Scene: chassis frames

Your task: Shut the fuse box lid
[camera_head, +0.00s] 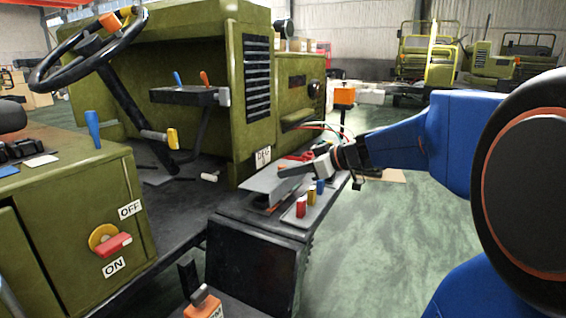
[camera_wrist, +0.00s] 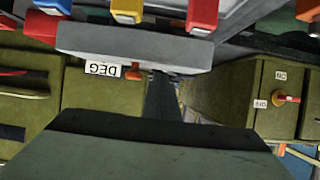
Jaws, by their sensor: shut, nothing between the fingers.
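The fuse box lid (camera_head: 262,182) is a flat grey plate in the middle of the head view. It is raised at a slant, with a dark gap under its near edge. The fuse box (camera_head: 315,212) is a grey tray with red (camera_head: 301,207), yellow (camera_head: 311,197) and blue (camera_head: 320,187) fuses standing uncovered. My gripper (camera_head: 284,172) is shut and empty, its fingertips at the lid's upper right side; I cannot tell if they touch it. In the wrist view, upside down, red (camera_wrist: 203,14) and yellow (camera_wrist: 127,10) fuses show at the top.
The fuse box sits on a dark step beside the green vehicle body (camera_head: 205,60). A red cable loop lies behind my gripper. The steering wheel (camera_head: 62,65) and a green cabinet with a red ON/OFF switch (camera_head: 115,245) stand left. Open floor (camera_head: 400,230) lies right.

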